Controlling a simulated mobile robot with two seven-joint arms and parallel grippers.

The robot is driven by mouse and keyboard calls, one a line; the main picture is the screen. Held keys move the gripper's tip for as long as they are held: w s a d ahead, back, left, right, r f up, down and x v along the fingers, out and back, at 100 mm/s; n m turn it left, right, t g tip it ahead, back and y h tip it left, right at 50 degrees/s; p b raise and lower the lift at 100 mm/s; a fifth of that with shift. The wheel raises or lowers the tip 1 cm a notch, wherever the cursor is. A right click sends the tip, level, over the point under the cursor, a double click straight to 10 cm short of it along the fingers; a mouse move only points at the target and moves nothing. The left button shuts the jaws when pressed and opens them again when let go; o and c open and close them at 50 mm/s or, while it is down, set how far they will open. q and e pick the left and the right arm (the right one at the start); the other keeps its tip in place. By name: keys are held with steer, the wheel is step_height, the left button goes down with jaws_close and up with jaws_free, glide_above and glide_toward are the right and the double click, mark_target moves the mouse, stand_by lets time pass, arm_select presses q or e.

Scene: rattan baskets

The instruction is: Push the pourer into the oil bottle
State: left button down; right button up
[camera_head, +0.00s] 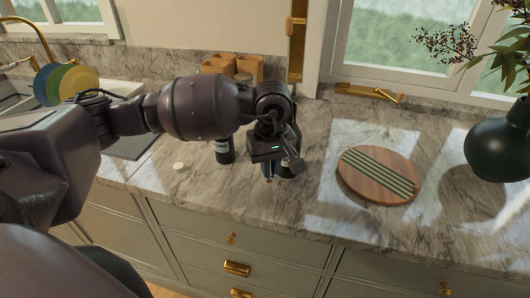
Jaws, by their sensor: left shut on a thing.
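A dark bottle (224,153), which looks like the oil bottle, stands upright on the marble counter; its upper part is hidden behind my left arm. My left gripper (268,179) points down over the counter, to the right of this bottle and apart from it. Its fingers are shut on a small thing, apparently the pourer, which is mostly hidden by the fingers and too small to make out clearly. A dark rounded shape (287,171) shows just behind the gripper; I cannot tell what it is. My right gripper is out of view.
A small pale disc (178,166) lies on the counter (235,196). A dark vase (497,150) stands farther right. Wooden containers (248,66) and coloured plates (76,80) are at the back.

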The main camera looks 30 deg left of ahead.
arm_select(q)
steer(key=d+f+m, duration=0.1)
steer(key=m, duration=0.2)
steer(key=s+d+f+m, duration=0.1)
steer(key=m, duration=0.2)
steer(key=d+f+m, duration=0.1)
steer(key=m, duration=0.2)
steer(key=shift+s, duration=0.15)
